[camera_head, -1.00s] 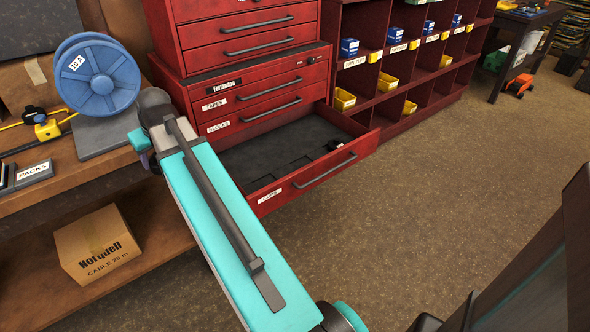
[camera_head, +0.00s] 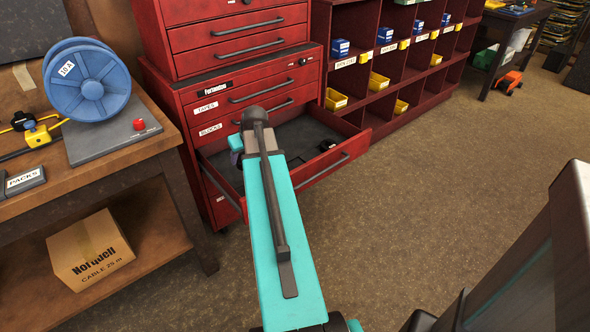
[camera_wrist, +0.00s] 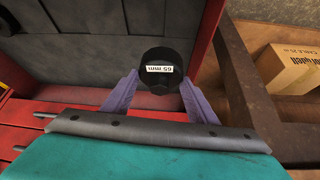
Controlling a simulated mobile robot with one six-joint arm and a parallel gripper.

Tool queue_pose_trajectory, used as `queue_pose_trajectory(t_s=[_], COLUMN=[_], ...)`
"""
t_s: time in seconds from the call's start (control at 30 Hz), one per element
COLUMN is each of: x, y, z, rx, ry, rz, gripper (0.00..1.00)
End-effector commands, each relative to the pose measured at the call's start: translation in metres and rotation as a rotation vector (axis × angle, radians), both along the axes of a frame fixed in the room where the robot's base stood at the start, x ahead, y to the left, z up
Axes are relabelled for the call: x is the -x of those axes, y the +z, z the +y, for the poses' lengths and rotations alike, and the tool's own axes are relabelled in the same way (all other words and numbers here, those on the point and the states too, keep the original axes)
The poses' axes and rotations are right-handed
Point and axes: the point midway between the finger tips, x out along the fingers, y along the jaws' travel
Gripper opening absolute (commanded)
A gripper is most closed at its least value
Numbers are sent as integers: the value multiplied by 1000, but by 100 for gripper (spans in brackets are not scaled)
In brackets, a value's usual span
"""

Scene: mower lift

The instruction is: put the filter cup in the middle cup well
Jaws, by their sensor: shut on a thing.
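My gripper (camera_wrist: 160,82) has its two purple fingers shut on a black round cup (camera_wrist: 164,57) with a "65 mm" label, seen in the wrist view. The cup is above the left part of the open red drawer (camera_head: 328,172), near its red side wall. The dark drawer floor (camera_wrist: 75,55) shows beyond the cup, with faint dividing lines. In the head view my arm hides the held cup and much of the drawer, including the middle well. Another small black object (camera_head: 327,145) lies at the drawer's far right.
The red cabinet (camera_head: 245,70) stands above the drawer. The workbench (camera_head: 110,158) at left carries a blue reel (camera_head: 90,85); a cardboard box (camera_head: 90,252) sits on its lower shelf. Shelving with bins (camera_head: 385,60) is at right. Open floor (camera_head: 430,190) lies in front.

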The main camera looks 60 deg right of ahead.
Motion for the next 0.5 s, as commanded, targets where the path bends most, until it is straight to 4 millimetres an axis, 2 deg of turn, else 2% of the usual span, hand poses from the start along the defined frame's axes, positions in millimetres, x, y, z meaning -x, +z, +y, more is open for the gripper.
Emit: queue_pose_trajectory(t_s=[0.03,0.2,0.33,0.5], x=[11,40,52,58], y=[-15,-57,-75,-82], z=[-14,-47,-59,-65], rx=[-2,0,1,3], ry=[-19,-60,-77,-84], rz=[1,-1,-4,-5], gripper=[19,19,19,19])
